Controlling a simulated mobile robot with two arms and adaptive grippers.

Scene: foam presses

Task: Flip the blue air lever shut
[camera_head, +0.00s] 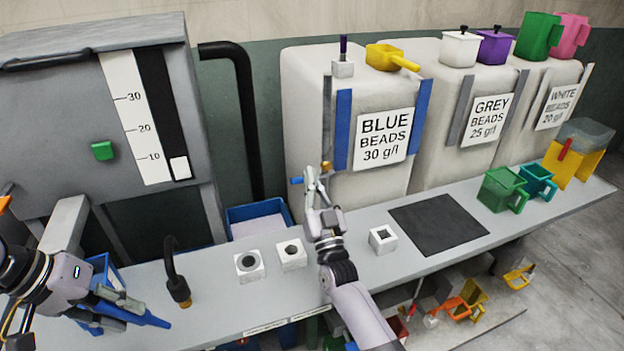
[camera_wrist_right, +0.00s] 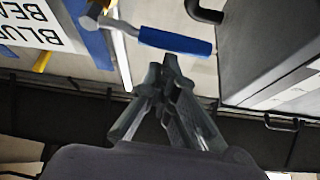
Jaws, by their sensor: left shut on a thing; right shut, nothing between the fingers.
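The blue air lever (camera_head: 297,181) sticks out to the left beside the blue-beads bin, under a small brass fitting. In the right wrist view the lever's blue sleeve (camera_wrist_right: 175,41) lies nearly level on a metal stem. My right gripper (camera_head: 313,182) is shut and empty, close to the lever. In the right wrist view its fingertips (camera_wrist_right: 170,68) are just below the sleeve; I cannot tell whether they touch it. My left gripper (camera_head: 112,297) is shut on a blue object (camera_head: 145,316) at the lower left, partly hidden by the fingers.
The blue-beads bin (camera_head: 300,100) stands behind the lever. White blocks (camera_head: 250,274) and a black hose with a brass end (camera_head: 180,290) are on the bench. A dark mat (camera_head: 438,225) lies right of my right arm. A grey press (camera_head: 60,130) stands at left.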

